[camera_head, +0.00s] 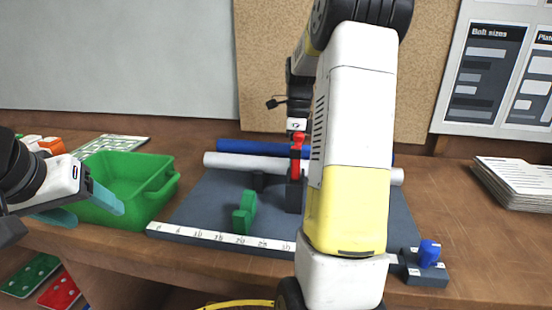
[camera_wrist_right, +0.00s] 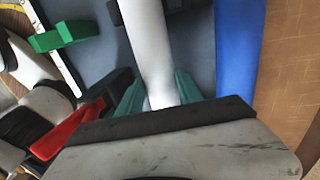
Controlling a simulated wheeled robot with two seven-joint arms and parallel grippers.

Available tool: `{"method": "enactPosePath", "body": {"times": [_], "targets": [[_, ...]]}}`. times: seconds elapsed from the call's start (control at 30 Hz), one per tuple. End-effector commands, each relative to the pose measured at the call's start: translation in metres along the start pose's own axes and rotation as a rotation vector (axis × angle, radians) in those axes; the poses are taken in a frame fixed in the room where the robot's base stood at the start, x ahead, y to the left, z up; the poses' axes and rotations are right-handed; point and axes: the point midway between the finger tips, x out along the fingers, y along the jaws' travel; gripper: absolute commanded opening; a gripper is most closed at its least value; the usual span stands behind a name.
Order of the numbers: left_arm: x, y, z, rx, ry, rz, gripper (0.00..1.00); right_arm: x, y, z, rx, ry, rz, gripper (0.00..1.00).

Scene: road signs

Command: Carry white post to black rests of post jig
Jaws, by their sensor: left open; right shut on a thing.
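The white post (camera_head: 245,161) lies crosswise at the back of the grey mat, in front of a blue bar; my right arm hides part of it. In the right wrist view, the white post (camera_wrist_right: 150,45) runs between the green fingertips of my right gripper (camera_wrist_right: 157,95), which is shut on it. I cannot tell whether the post is raised off the mat. A black rest (camera_head: 258,181) stands on the mat in front of the post. A red clamp (camera_head: 298,150) stands above a dark block (camera_head: 294,196). My left gripper (camera_head: 82,207) is open and empty by the green bin.
The green bin (camera_head: 165,192) stands at left. A green bracket (camera_head: 244,212) sits on the mat (camera_head: 205,205), behind a white ruler (camera_head: 220,239). The blue bar (camera_head: 255,147) lies behind the post. A blue piece (camera_head: 428,253) sits front right; papers (camera_head: 518,183) lie far right.

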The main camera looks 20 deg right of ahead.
Motion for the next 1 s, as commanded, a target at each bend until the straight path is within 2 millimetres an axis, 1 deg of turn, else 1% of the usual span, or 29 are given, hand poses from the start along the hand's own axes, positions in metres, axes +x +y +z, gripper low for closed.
{"method": "enactPosePath", "body": {"times": [0.03, 0.1, 0.13, 0.4, 0.53, 0.67, 0.9, 1.0], "targets": [[0.0, 0.0, 0.0, 0.0, 0.0, 0.0, 0.64, 0.001, 0.0, 0.0, 0.0, 0.0, 0.001, 0.48], [0.0, 0.0, 0.0, 0.0, 0.0, 0.0, 0.64, 0.0, 0.0, 0.0, 0.0, 0.0, 0.001, 0.62], [0.0, 0.0, 0.0, 0.0, 0.0, 0.0, 0.64, 0.0, 0.0, 0.0, 0.0, 0.0, 0.001, 0.64], [0.0, 0.0, 0.0, 0.0, 0.0, 0.0, 0.64, 0.0, 0.0, 0.0, 0.0, 0.0, 0.001, 0.64], [0.0, 0.0, 0.0, 0.0, 0.0, 0.0, 0.64, -0.007, 0.0, 0.0, 0.0, 0.0, 0.0, 0.64], [0.0, 0.0, 0.0, 0.0, 0.0, 0.0, 0.64, -0.027, 0.0, 0.0, 0.0, -0.001, -0.004, 0.64], [0.0, 0.0, 0.0, 0.0, 0.0, 0.0, 0.64, -0.08, 0.0, 0.0, -0.001, -0.001, -0.003, 0.64], [0.0, 0.0, 0.0, 0.0, 0.0, 0.0, 0.64, -0.098, 0.0, 0.0, 0.0, 0.0, -0.002, 0.64]]}}
